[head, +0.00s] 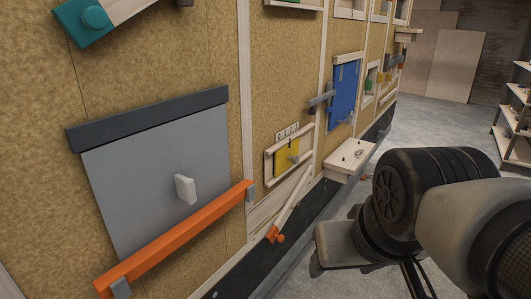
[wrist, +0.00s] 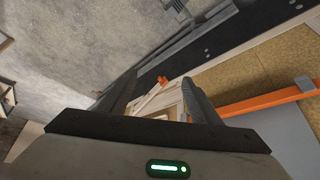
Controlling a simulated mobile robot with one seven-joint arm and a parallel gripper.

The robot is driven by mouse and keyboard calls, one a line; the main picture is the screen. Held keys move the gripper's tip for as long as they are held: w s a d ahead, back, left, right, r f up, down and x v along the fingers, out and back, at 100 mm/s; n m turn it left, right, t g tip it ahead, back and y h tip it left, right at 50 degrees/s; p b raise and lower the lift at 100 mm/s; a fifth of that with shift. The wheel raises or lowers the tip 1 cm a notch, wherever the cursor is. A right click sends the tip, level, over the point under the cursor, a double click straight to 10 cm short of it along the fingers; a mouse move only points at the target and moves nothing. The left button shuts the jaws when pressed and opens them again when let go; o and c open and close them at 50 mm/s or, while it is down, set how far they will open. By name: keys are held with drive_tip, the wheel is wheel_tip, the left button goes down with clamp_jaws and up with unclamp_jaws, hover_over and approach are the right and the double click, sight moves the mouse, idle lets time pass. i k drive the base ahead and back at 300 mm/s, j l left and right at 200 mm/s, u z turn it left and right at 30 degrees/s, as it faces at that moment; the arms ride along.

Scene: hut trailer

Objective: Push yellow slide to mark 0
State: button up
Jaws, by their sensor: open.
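The yellow slide (head: 281,163) is a small square plate with a pale knob (head: 293,159), set between two wooden rails on the wall in the head view. It sits toward the left-middle of its track, with bare track to its right. A strip of small marks (head: 287,132) is above it, too small to read. In the wrist view my gripper (wrist: 158,98) is open, its two dark fingers apart with nothing held between them. In the head view my arm is to the right of the slide, apart from it. The slide is not clearly visible in the wrist view.
A wooden lever with an orange end (head: 275,235) slants below the slide. A wooden shelf (head: 349,160) juts out to its right. A grey panel (head: 160,170) with an orange bar (head: 175,238) is nearer left; a blue panel (head: 344,96) is farther along. Concrete floor (head: 428,120) is open at right.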

sight(287, 155)
drive_tip(key=l+z, duration=0.2)
drive_tip(key=l, duration=0.2)
drive_tip(key=i+l+z, duration=0.2)
drive_tip(key=l, duration=0.2)
drive_tip(key=i+l+z, duration=0.35)
drive_tip(key=i+j, duration=0.05)
drive_tip(key=j, duration=0.05)
